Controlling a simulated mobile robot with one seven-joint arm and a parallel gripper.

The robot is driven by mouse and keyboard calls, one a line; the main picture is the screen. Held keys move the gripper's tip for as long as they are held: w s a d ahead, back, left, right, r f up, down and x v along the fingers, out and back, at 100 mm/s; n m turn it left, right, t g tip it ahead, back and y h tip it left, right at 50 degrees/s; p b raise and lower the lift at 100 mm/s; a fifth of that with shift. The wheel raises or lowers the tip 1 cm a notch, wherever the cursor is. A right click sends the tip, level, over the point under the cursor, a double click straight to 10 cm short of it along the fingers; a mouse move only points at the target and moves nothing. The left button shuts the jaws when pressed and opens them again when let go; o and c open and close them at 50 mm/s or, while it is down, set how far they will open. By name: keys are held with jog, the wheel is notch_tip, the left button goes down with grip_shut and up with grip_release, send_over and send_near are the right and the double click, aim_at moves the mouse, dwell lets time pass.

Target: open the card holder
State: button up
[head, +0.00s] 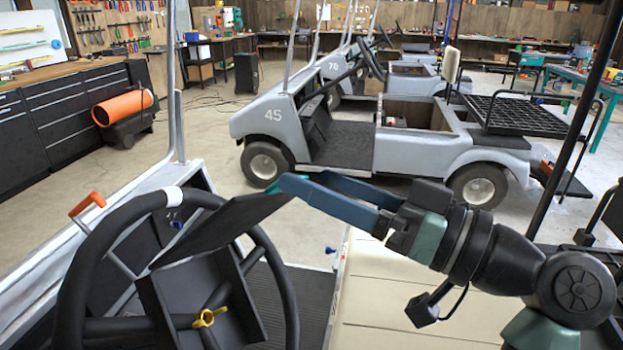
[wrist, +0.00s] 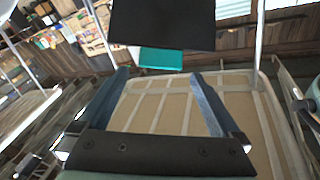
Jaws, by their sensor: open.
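The card holder (head: 250,308) is a black box on the hub of the steering wheel (head: 72,290), with a yellow knob (head: 208,318) at its front. Its black lid (head: 215,228) stands raised and tilted above the box. The lid also shows as a dark panel at the top of the wrist view (wrist: 162,22), with a teal strip (wrist: 160,61) below it. My gripper (head: 298,183) is open, its blue fingers reaching left to the lid's upper right edge. In the wrist view the teal strip appears between the fingertips (wrist: 158,73); whether they touch it I cannot tell.
The steering wheel rim surrounds the holder. A lever with an orange handle (head: 88,204) is at the left. A cream seat (head: 385,310) lies below my arm. A grey cart marked 45 (head: 425,148) stands beyond, with open floor between.

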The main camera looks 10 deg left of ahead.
jog(key=b+v, duration=0.1)
jog(key=v, duration=1)
jog(key=shift+r, duration=0.15)
jog(key=shift+a, duration=0.15)
